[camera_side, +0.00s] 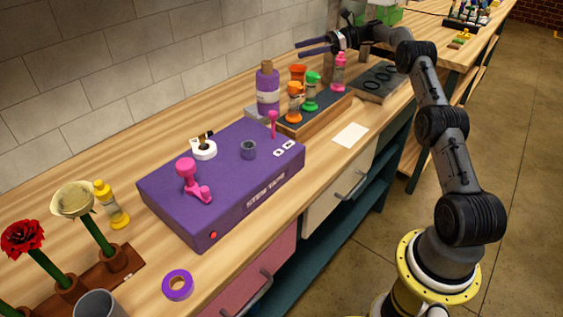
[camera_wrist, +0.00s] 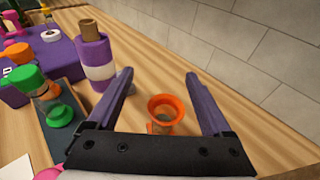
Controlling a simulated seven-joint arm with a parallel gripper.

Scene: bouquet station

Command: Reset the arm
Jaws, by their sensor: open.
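My gripper (camera_side: 312,48) is raised over the back of the bench, near the wall, with its two fingers apart and nothing between them. In the wrist view my gripper (camera_wrist: 165,100) shows open, with an orange-rimmed cup (camera_wrist: 166,108) seen below and between the fingers. My arm reaches in from the right side of the side view.
A purple bottle (camera_side: 267,90) stands behind a tray (camera_side: 318,113) with orange and green bottles and a pink one (camera_side: 339,72) near it. A purple box (camera_side: 222,178) fills the middle bench. Flowers (camera_side: 75,200) stand at left. A white card (camera_side: 351,135) lies near the front edge.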

